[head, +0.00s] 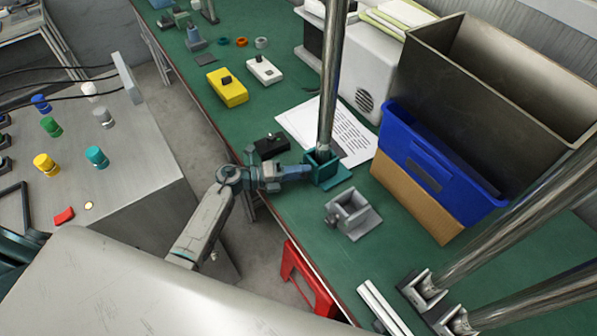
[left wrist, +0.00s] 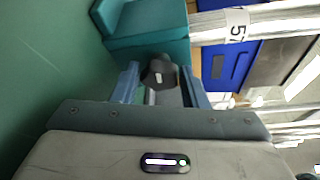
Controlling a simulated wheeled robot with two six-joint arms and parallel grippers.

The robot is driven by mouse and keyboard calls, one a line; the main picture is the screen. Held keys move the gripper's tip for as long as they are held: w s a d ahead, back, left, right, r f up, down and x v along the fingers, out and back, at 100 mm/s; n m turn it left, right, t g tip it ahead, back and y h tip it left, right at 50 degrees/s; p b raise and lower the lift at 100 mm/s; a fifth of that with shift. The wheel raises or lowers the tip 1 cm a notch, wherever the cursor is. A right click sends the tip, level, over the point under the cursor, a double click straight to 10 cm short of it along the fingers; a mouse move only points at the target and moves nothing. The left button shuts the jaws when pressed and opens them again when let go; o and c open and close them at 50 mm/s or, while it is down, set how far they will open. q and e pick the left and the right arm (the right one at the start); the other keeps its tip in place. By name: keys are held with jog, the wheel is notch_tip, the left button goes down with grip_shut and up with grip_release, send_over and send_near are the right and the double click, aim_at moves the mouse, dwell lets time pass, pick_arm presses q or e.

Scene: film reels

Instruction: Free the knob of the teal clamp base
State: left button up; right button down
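The teal clamp base (head: 326,183) stands on the green bench top with a shiny upright post (head: 329,90) in it. In the left wrist view the teal base (left wrist: 150,52) shows at the top, and its black knob (left wrist: 158,72) points towards my gripper. My left gripper (head: 303,172) reaches the base from the left. In the left wrist view its two blue fingers (left wrist: 162,82) stand on either side of the knob. Whether they press on it is not clear. My right gripper is not in view.
An empty grey clamp base (head: 352,215) sits close to the teal one. A blue bin (head: 440,170) and a tall dark box (head: 490,95) stand to the right. A printed sheet (head: 350,137) lies behind the post. A small black block (head: 270,145) lies left of it.

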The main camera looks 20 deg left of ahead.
aim_at(312, 163)
pick_arm(q)
jog(key=shift+o, duration=1.3)
jog(key=shift+r, duration=0.1)
